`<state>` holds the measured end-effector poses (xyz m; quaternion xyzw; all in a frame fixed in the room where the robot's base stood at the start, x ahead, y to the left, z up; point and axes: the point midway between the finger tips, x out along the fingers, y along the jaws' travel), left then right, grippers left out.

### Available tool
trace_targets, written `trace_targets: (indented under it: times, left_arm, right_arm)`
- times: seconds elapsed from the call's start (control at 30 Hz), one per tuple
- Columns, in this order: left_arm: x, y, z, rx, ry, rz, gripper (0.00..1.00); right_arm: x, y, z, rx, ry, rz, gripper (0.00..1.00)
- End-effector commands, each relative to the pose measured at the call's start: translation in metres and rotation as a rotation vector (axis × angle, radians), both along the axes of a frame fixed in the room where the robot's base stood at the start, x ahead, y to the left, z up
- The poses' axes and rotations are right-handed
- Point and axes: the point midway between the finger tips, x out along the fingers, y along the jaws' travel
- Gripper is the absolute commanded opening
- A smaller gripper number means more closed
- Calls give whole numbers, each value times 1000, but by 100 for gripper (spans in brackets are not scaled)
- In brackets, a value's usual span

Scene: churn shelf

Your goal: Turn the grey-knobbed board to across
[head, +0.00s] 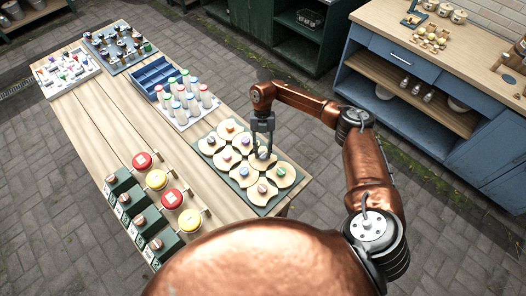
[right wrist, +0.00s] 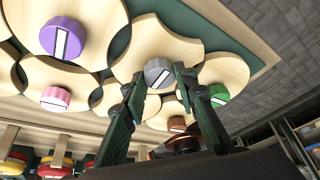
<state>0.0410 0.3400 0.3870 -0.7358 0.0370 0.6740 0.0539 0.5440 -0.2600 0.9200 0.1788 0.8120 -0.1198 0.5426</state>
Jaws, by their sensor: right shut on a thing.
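The grey knob (right wrist: 158,72) sits on a pale wooden board (right wrist: 165,45) with scooped edges, and carries a white bar mark that looks slanted in the right wrist view. My right gripper (right wrist: 160,78) has its two dark fingers on either side of this knob and is shut on it. In the head view my right gripper (head: 263,148) reaches down onto the grey-knobbed board at the right side of the green panel (head: 206,160), and its fingers partly hide the knob. My left gripper is not in view.
Neighbouring boards with a purple knob (right wrist: 63,38), a pink knob (right wrist: 55,99), a green knob (right wrist: 218,95) and a brown knob (right wrist: 177,124) lie close around. White bottles (head: 190,100), a blue tray (head: 155,75) and red and yellow discs (head: 172,198) stand elsewhere on the table.

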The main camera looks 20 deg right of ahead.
Motion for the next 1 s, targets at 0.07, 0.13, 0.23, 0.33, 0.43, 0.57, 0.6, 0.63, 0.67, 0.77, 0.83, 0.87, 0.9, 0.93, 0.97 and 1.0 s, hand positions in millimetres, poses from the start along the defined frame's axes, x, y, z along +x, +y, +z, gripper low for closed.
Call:
trace_targets:
  times: [0.07, 0.13, 0.23, 0.33, 0.43, 0.57, 0.6, 0.63, 0.67, 0.77, 0.83, 0.87, 0.9, 0.93, 0.97, 1.0]
  left_arm:
    - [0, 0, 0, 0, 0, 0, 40]
    - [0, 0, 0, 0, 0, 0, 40]
    - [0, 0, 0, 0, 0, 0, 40]
    - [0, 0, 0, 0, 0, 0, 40]
    - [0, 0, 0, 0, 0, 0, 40]
    - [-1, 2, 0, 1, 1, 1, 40]
    - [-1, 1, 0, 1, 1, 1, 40]
    - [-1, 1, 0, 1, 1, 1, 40]
    - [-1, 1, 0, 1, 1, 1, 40]
    - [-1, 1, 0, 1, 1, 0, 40]
    - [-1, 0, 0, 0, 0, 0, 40]
    - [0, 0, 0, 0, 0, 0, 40]
    - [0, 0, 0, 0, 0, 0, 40]
    - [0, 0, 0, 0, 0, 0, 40]
    - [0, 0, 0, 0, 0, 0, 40]
    - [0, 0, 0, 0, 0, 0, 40]
  right_arm:
    - [2, 0, 1, 0, -6, -1, 30]
    - [2, 0, 1, 0, -5, -2, 35]
    - [1, 0, 1, 0, -3, -2, 42]
    - [1, 0, 1, 0, -2, -2, 44]
    - [1, 0, 0, 0, -1, -1, 44]
    - [1, 0, 2, 0, -1, -1, 44]
    - [2, -1, 4, 0, -1, -1, 44]
    - [3, -1, 6, 0, -2, -2, 44]
    - [4, -1, 9, 0, -2, -2, 44]
    - [10, -4, 24, 0, -5, -2, 44]
    - [16, -7, 38, -1, -5, -2, 44]
    - [18, -8, 44, 0, -6, -2, 44]
    - [21, -9, 52, -1, -5, -2, 44]
    - [23, -10, 58, 0, -4, -3, 44]
    - [26, -11, 64, 0, -5, -3, 44]
    - [28, -12, 71, 0, -4, -3, 44]
